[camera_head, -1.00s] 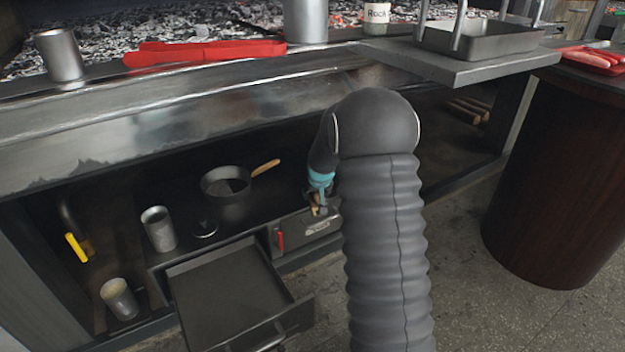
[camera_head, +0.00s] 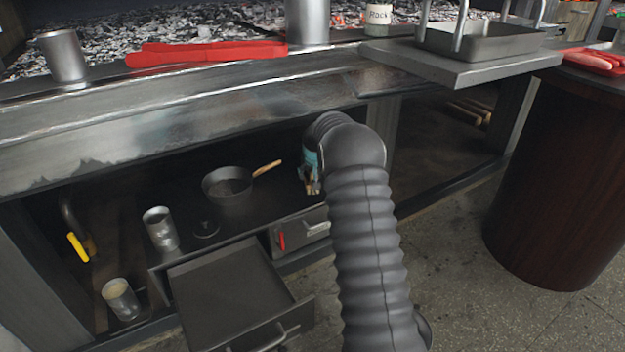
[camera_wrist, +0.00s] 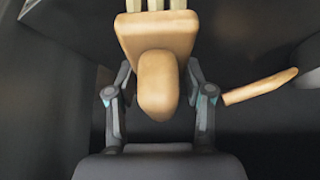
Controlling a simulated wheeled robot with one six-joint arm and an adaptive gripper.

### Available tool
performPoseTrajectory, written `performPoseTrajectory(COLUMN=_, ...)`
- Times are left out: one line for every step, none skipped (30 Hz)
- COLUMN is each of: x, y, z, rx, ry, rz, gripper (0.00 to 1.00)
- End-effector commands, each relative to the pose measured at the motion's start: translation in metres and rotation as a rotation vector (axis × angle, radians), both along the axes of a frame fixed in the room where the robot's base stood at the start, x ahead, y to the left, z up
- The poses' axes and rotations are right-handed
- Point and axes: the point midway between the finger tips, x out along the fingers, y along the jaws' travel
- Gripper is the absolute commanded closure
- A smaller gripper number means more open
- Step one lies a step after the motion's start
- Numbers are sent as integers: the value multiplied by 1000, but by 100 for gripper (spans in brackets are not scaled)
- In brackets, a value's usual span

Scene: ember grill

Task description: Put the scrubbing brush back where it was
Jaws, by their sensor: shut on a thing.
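My gripper (camera_wrist: 160,95) is shut on the scrubbing brush (camera_wrist: 157,82), which has a tan wooden body and shows large in the wrist view. Pale bristle-like strips show at its top edge. In the head view my gripper (camera_head: 311,186) is inside the dark shelf space under the grill, right of the black pan (camera_head: 228,187). Only a small tan part of the brush (camera_head: 312,188) shows there, above the closed drawer. My arm hides the shelf to the right.
An open, empty drawer (camera_head: 230,290) juts out at lower left. The pan's wooden handle (camera_head: 267,168) points toward my gripper and also shows in the wrist view (camera_wrist: 260,87). A metal cup (camera_head: 160,230) and a dark round lid (camera_head: 205,228) stand left. A closed drawer (camera_head: 305,230) is below my gripper.

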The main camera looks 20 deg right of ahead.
Motion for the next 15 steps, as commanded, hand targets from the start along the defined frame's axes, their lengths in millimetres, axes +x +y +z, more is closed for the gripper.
performPoseTrajectory(x=-1, y=0, z=-12, rx=1, ry=4, rz=0, gripper=81)
performPoseTrajectory(x=-1, y=0, z=-16, rx=1, ry=3, rz=0, gripper=81)
performPoseTrajectory(x=0, y=0, z=-20, rx=0, ry=2, rz=0, gripper=81)
performPoseTrajectory(x=0, y=0, z=-22, rx=0, ry=1, rz=0, gripper=81)
performPoseTrajectory(x=0, y=0, z=-23, rx=0, ry=1, rz=0, gripper=81)
performPoseTrajectory(x=0, y=0, z=-23, rx=0, ry=0, rz=0, gripper=81)
performPoseTrajectory(x=0, y=0, z=-23, rx=0, ry=0, rz=0, gripper=81)
performPoseTrajectory(x=0, y=0, z=-23, rx=0, ry=0, rz=0, gripper=81)
performPoseTrajectory(x=0, y=0, z=-23, rx=0, ry=0, rz=0, gripper=81)
performPoseTrajectory(x=0, y=0, z=-23, rx=0, ry=0, rz=0, gripper=81)
performPoseTrajectory(x=0, y=0, z=-23, rx=0, ry=0, rz=0, gripper=81)
performPoseTrajectory(x=0, y=0, z=-23, rx=0, ry=0, rz=0, gripper=81)
performPoseTrajectory(x=0, y=0, z=-24, rx=0, ry=0, rz=0, gripper=81)
performPoseTrajectory(x=0, y=0, z=-25, rx=0, ry=1, rz=0, gripper=81)
performPoseTrajectory(x=0, y=0, z=-26, rx=0, ry=1, rz=0, gripper=81)
